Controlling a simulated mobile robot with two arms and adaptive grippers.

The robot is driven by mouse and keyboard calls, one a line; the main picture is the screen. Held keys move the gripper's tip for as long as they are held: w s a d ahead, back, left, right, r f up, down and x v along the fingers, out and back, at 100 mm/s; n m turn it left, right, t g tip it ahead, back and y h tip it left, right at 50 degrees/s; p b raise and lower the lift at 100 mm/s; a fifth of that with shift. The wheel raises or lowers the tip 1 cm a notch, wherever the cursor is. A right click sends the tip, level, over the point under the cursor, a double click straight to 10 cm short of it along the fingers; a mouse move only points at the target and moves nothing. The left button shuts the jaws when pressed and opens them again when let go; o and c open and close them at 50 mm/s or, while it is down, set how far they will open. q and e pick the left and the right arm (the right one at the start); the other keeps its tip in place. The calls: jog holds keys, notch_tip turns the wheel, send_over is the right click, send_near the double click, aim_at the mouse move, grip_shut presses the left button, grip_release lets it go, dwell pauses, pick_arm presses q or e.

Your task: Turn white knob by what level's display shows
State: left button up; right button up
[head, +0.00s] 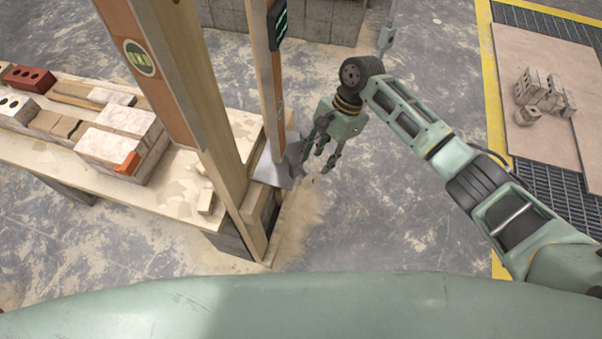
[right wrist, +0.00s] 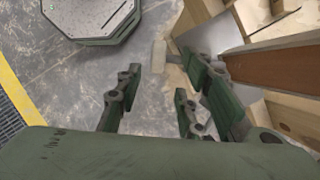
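A brown-orange level (head: 160,85) with a round green vial is fixed along the near wooden post. A second level stands on the farther post, with a dark display (head: 278,24) showing greenish marks too small to read. My right gripper (head: 322,166) is open and empty, fingers pointing down, just right of the farther post and a grey metal plate. In the right wrist view, a pale whitish block-like piece (right wrist: 158,55) on a short stem shows beyond the open fingers, apart from them; I cannot tell for sure whether it is the white knob. My left gripper is not in view.
A bench (head: 30,150) with bricks and blocks (head: 118,140) lies at the left, against the near post. A board with small blocks (head: 538,95) lies at the right over a grating. An octagonal grey plate (right wrist: 90,15) shows in the wrist view.

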aim_at(314, 174)
jog(key=shift+x, duration=0.9)
jog(key=x, duration=0.5)
jog(key=shift+s+d, duration=0.1)
jog(key=shift+d, duration=0.1)
jog(key=shift+a+f, duration=0.1)
jog(key=shift+f, duration=0.3)
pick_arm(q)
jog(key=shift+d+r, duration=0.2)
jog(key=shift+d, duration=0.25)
pick_arm(e)
grip_shut()
